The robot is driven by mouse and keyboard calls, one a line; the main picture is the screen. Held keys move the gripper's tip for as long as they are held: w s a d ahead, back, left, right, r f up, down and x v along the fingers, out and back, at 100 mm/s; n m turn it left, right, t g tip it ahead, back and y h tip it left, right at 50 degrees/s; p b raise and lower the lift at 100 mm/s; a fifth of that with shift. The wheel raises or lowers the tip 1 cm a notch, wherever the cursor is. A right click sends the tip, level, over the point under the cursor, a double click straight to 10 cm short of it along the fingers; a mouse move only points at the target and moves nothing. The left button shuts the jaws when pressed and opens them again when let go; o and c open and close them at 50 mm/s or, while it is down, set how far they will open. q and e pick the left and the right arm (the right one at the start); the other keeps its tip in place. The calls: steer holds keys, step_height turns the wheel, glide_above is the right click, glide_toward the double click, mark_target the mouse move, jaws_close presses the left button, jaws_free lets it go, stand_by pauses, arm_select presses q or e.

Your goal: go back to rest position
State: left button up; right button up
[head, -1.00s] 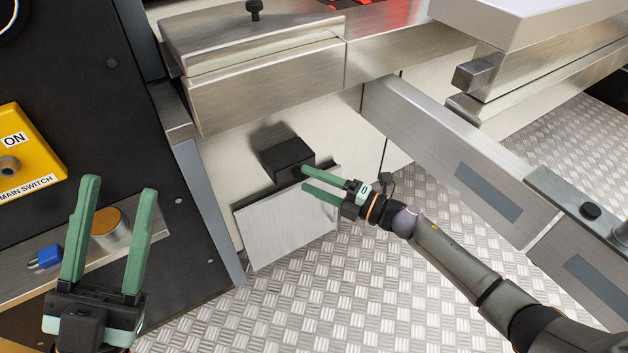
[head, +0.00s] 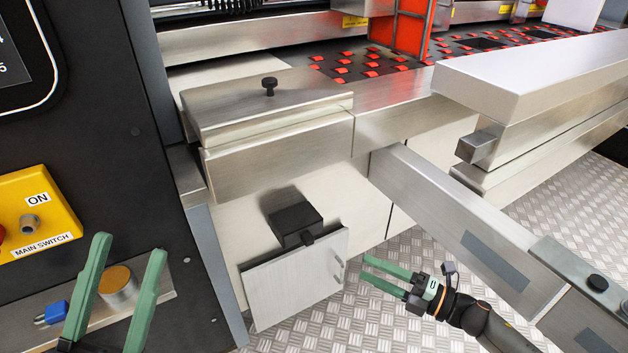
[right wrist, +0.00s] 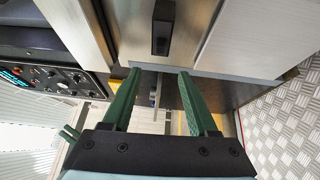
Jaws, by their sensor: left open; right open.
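My left gripper (head: 125,290) is at the lower left in the head view, with its two green fingers spread apart and nothing between them. It is in front of the dark cabinet with the yellow main switch panel (head: 38,212). My right gripper (head: 372,270) is at the lower middle, open and empty, over the metal floor. It is to the right of the silver door panel (head: 295,285) and apart from it. In the right wrist view its green fingers (right wrist: 155,75) are spread with nothing held.
A black box (head: 295,222) sticks out above the door panel. A steel beam (head: 450,205) runs down to the right, close to my right arm. A blue padlock (head: 50,312) and a brass-coloured knob (head: 118,287) are by my left gripper. Checkered floor (head: 400,325) lies below.

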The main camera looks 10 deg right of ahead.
steer(key=shift+a, duration=0.1)
